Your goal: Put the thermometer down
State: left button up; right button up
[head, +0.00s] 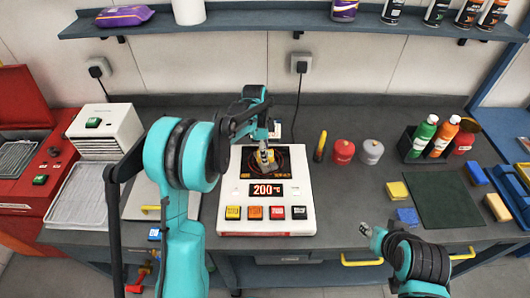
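My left gripper (265,158) points down over the dark top of the white hot plate (268,221), whose display reads 200 °C. A small yellow piece (271,156) shows at its fingertips and seems held there. It looks like part of the thermometer, but it is small and partly hidden by the fingers. I cannot tell whether it touches the plate. A slim yellow and black object (320,147) stands on the bench right of the plate; I cannot tell what it is. My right gripper (370,230) is near the bench's front edge, seemingly empty; its fingers are too small to read.
Red (342,152) and grey (372,152) round containers stand right of the plate. A black holder with bottles (424,135), a dark green mat (446,198) and yellow and blue blocks (396,191) are farther right. Bare bench shows around (345,195).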

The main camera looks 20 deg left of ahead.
pick_arm(q)
jog(key=s+r+n+t+p, duration=0.1)
jog(key=s+r+n+p, duration=0.35)
jog(key=r, duration=1.05)
jog(key=s+f+n+t+y+b, duration=0.1)
jog(key=s+n+t, duration=0.4)
jog(key=s, duration=1.7)
jog(key=f+n+b, duration=0.1)
jog(key=n, duration=0.4)
jog(key=shift+s+d+t, duration=0.25)
jog(key=shift+d+t, duration=0.05)
jog(key=shift+t, duration=0.1)
notch_tip(320, 180, down, 9)
jog(key=b, duration=0.9)
jog(key=shift+r, duration=0.2)
